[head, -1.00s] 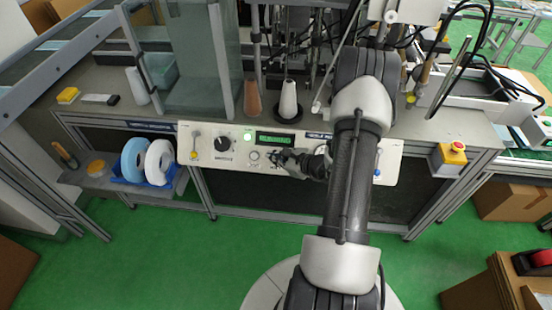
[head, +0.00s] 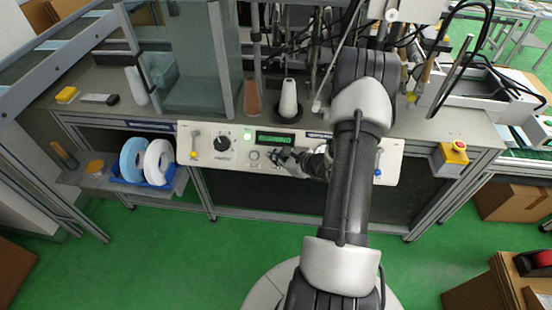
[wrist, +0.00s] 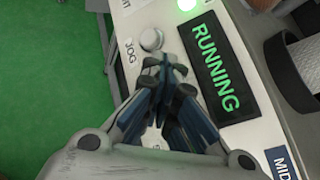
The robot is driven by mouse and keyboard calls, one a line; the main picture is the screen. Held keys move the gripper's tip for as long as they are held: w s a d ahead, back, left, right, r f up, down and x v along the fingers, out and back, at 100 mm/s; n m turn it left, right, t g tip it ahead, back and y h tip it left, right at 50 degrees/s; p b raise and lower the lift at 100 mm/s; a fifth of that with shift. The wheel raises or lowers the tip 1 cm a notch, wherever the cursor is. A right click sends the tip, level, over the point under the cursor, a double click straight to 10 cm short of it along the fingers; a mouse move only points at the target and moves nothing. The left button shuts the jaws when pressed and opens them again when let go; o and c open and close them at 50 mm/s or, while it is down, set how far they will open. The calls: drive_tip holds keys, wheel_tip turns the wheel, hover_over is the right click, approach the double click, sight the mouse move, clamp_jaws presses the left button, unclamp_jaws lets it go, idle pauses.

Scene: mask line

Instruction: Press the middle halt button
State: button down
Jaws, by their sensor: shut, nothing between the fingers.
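The white control panel (head: 205,157) runs along the front of the workbench, with a lit display (head: 275,139) that reads RUNNING in the wrist view (wrist: 217,65). My gripper (head: 278,157) is at the panel face, just below the display. In the wrist view, my gripper (wrist: 165,70) is shut and empty, its fingertips between the display and the pale JOG button (wrist: 151,39). I see no button clearly marked as the halt button; the fingers hide the panel part under them. I cannot tell whether the fingertips touch the panel.
A green lamp (head: 248,135) glows left of the display, and a black knob (head: 221,143) sits farther left. A yellow box with a red button (head: 458,146) is at the bench's right corner. Thread cones (head: 289,98) stand behind the panel.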

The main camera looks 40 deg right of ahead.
drive_tip(key=shift+w+d+f+b, duration=0.2)
drive_tip(key=shift+f+b, duration=0.05)
drive_tip(key=shift+b, duration=0.1)
idle(0.3)
drive_tip(key=shift+s+a+r, duration=0.1)
idle(0.3)
drive_tip(key=shift+s+a+r, duration=0.35)
drive_tip(key=shift+a+r, duration=0.05)
drive_tip(key=s+a+r+p, duration=0.2)
drive_tip(key=a+r, duration=0.1)
drive_tip(key=shift+s+r, duration=0.15)
drive_tip(key=shift+s, duration=0.1)
idle(0.4)
idle(0.8)
